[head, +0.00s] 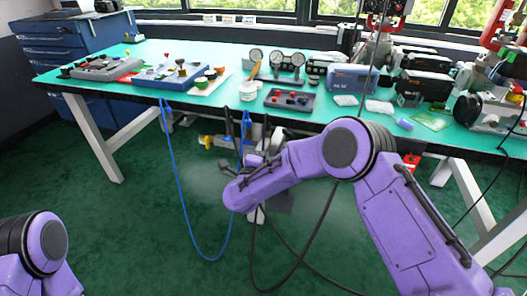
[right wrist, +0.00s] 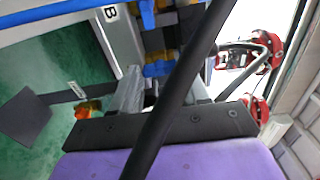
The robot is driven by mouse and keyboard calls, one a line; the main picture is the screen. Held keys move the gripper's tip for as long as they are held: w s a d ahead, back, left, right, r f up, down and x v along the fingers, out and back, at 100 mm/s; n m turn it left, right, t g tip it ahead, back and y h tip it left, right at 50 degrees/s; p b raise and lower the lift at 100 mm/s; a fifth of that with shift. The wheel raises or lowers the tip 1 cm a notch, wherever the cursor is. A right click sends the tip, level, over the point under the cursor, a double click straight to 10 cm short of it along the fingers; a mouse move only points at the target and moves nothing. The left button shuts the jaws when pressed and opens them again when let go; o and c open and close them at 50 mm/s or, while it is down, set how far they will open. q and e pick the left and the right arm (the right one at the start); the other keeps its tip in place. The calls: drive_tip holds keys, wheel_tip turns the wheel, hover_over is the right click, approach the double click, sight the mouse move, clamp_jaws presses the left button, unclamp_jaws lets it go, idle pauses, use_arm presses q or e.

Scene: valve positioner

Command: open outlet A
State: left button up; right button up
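I cannot pick out a mark for outlet A in either view. A plate marked B (right wrist: 109,13) shows at the top of the right wrist view. A yellow and blue fitting (head: 209,142) is under the front edge of the table in the head view, left of my right forearm. My right gripper (right wrist: 163,92) shows in the wrist view with its grey fingers apart. A black cable crosses in front of it and hides part of the gap. In the head view its fingers are hard to make out. My left gripper is out of view; only part of that arm shows.
The green-topped table (head: 150,48) holds gauges (head: 277,62), a blue tray (head: 170,75), a dark tray (head: 290,99) and a blue case (head: 352,78). A blue hose (head: 176,195) and black cables hang in front. Red fittings (right wrist: 275,50) stand right of the gripper.

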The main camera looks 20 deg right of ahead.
drive_tip(key=v, duration=1)
drive_tip(key=shift+s+a, duration=0.2)
drive_tip(key=shift+s, duration=0.05)
